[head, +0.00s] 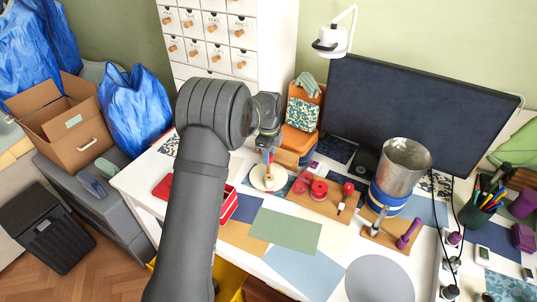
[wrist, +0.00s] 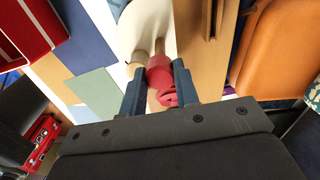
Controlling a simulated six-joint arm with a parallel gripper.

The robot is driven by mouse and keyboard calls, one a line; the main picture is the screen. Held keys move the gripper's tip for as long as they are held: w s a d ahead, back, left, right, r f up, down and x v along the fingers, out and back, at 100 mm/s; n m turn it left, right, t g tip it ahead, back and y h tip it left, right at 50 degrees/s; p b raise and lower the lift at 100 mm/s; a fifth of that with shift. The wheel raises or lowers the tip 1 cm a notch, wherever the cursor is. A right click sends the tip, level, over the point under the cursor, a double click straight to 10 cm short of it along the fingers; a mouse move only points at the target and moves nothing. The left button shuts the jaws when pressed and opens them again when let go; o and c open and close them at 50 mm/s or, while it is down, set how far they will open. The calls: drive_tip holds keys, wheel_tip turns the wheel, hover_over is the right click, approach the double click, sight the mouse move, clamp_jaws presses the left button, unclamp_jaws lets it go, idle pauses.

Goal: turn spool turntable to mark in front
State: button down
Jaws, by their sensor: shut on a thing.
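The spool turntable shows as a round cream disc (head: 263,183) on the white desk below my gripper (head: 268,150) in the head view. In the wrist view the disc (wrist: 145,28) lies beyond my fingertips, with light wooden pegs standing on it. My gripper (wrist: 159,80) is shut on a red rounded piece (wrist: 158,68), which sits between the two dark fingers at the pegs. Another red curved part shows just below it, between the fingers. A small dark spot shows at the disc's edge near the left finger; I cannot tell whether it is the mark. The fingers hide part of the disc.
A wooden board (head: 300,200) with red spools stands right of the disc. A metal can (head: 404,165) stands farther right, before a dark monitor (head: 400,110). A red tray (head: 229,206) lies at left. An orange bag (head: 298,140) stands behind. Flat coloured sheets (head: 285,229) cover the desk front.

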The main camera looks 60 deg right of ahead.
drive_tip(key=shift+m, duration=3.3)
drive_tip(key=c, duration=1.1)
unclamp_jaws()
drive_tip(key=shift+r, duration=0.1)
wheel_tip(320, 180, up, 17)
drive_tip(key=shift+r, duration=0.15)
wheel_tip(320, 180, down, 18)
drive_tip(key=shift+r, duration=0.25)
